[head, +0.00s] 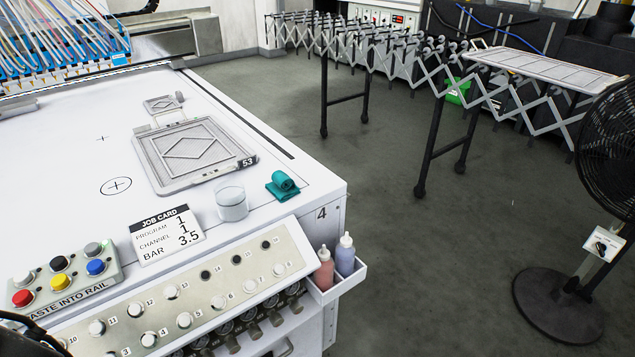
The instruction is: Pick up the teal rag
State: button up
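The teal rag (283,185) lies folded or rolled on the white machine table (85,150), near its right front corner. It sits just right of a clear glass jar (232,204) and below the grey frame plate marked 53. Nothing covers the rag in the head view. My gripper is not visible in this view. A dark piece with cables shows at the bottom left corner, and I cannot tell what it is.
The frame plate (190,152), a job card (166,235) and a button box (64,275) are on the table. A knob panel (190,300) slopes along the front. Two bottles stand in a side tray (340,284). A fan (610,150) stands right; the floor between is clear.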

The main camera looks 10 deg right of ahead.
aim_at(283, 188)
jog(key=l+u, duration=0.45)
jog(key=l, duration=1.4)
jog(key=i, duration=0.5)
